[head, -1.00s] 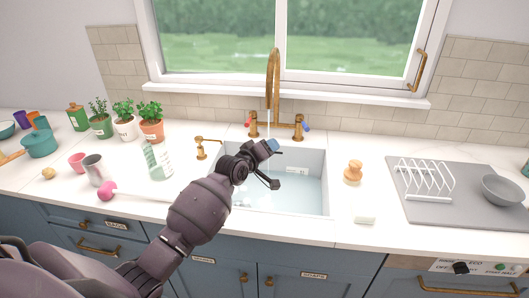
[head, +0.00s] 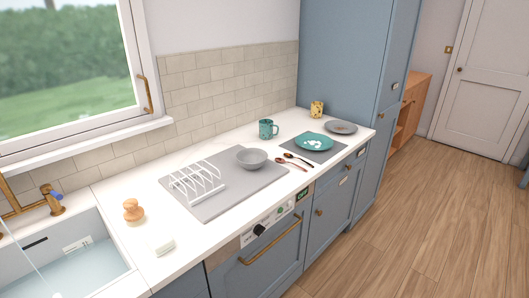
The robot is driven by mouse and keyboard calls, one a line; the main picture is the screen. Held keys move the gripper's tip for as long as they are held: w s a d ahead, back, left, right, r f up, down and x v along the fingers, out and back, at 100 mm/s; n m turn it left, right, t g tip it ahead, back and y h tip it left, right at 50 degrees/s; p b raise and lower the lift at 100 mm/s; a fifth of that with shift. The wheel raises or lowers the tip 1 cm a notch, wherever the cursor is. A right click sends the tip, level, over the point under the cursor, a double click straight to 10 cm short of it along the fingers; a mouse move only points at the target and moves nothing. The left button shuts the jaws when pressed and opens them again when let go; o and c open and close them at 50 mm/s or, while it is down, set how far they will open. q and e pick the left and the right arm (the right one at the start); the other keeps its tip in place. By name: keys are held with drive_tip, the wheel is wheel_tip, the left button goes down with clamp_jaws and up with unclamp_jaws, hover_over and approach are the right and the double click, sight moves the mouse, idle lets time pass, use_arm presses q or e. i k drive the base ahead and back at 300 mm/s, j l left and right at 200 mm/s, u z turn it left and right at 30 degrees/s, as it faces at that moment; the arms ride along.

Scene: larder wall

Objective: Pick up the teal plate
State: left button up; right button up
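The teal plate (head: 325,146) lies on a dark grey mat (head: 328,156) on the white counter, towards the far right end. White marks or bits show on its top. Neither of my grippers is in the head view now, so I cannot see how they stand relative to the plate.
A grey plate (head: 341,127) lies behind the teal plate. Spoons (head: 297,159), a grey bowl (head: 252,158), a teal mug (head: 268,129) and a yellow patterned cup (head: 317,109) stand nearby. A tall blue cupboard (head: 350,60) bounds the counter's end.

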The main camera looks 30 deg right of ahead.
sight(315, 141)
drive_tip(key=l+u, duration=0.2)
drive_tip(key=l, duration=0.65)
drive_tip(key=l+u, duration=0.25)
drive_tip(key=l, duration=0.6)
drive_tip(key=l+u, duration=0.2)
drive_tip(key=l, duration=0.6)
